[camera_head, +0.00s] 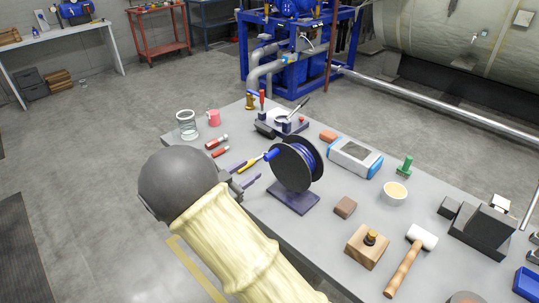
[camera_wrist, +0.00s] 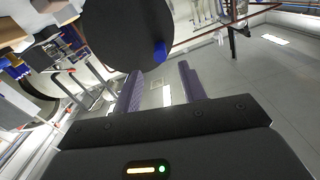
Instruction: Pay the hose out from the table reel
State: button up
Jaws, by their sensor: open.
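The table reel (camera_head: 290,165) stands upright on a purple base plate (camera_head: 293,198) near the table's front edge. It has black round flanges with dark blue hose (camera_head: 307,157) wound between them. A bright blue hose end (camera_head: 271,154) sticks out on the reel's left side. My gripper (camera_head: 253,169) is open and empty, just left of the reel, with its purple fingers pointing toward it. In the wrist view the black flange (camera_wrist: 127,32) fills the upper middle, and the blue end (camera_wrist: 160,52) appears just beyond the gap between my fingertips (camera_wrist: 160,68), apart from both.
A glass jar (camera_head: 187,125) and pink mug (camera_head: 214,118) stand behind left.

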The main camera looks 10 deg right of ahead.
aim_at(269, 157)
jog(key=p+x, duration=0.1)
jog(key=x, duration=0.8)
jog(key=shift+w+d, duration=0.1)
jog(key=shift+d, duration=0.05)
jog(key=shift+c, duration=0.4)
grip_shut()
